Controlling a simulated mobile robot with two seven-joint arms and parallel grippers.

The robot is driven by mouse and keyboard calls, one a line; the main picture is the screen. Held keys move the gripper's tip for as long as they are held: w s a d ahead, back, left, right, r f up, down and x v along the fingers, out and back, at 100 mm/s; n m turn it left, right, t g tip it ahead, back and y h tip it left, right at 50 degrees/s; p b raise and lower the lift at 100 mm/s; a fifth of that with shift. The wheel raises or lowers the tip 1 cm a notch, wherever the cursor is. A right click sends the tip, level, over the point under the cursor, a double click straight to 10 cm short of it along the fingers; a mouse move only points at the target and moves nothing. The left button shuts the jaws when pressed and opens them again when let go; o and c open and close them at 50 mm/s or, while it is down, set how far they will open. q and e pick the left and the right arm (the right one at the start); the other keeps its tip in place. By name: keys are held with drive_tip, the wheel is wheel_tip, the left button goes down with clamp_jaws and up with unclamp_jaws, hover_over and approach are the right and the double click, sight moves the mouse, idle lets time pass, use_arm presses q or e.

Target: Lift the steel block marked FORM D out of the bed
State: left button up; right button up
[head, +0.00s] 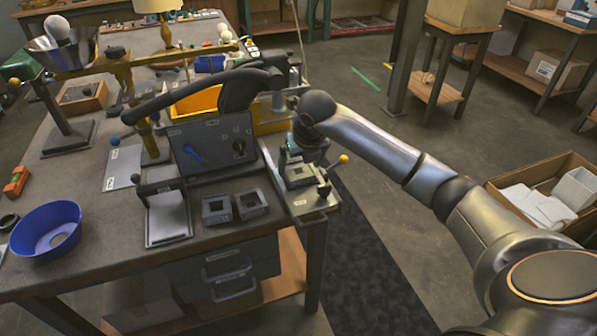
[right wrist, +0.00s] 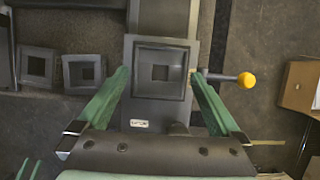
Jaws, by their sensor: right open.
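The steel block (right wrist: 160,72) is a dark grey square with a square recess in its middle. It sits in the bed (right wrist: 143,112), a grey plate with a small white label too blurred to read. In the head view the bed (head: 312,203) is at the table's right corner, and my right gripper (head: 300,155) is above it, pointing down. In the right wrist view the open green fingers of my right gripper (right wrist: 160,76) are on either side of the block, with nothing visibly held. I cannot read FORM D on the block. My left gripper is not in view.
A lever with a yellow knob (head: 343,159) sticks out right of the bed. Two similar square frames (head: 216,209) (head: 251,204) lie on the table to the left. A dark upright panel (head: 215,145) and a yellow bin (head: 198,103) stand behind.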

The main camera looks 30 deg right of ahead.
drive_tip(key=shift+w+d+f, duration=0.1)
drive_tip(key=shift+w+f, duration=0.15)
drive_tip(key=shift+f, duration=0.45)
drive_tip(key=shift+c, duration=0.4)
drive_tip(key=shift+r, duration=0.15)
clamp_jaws()
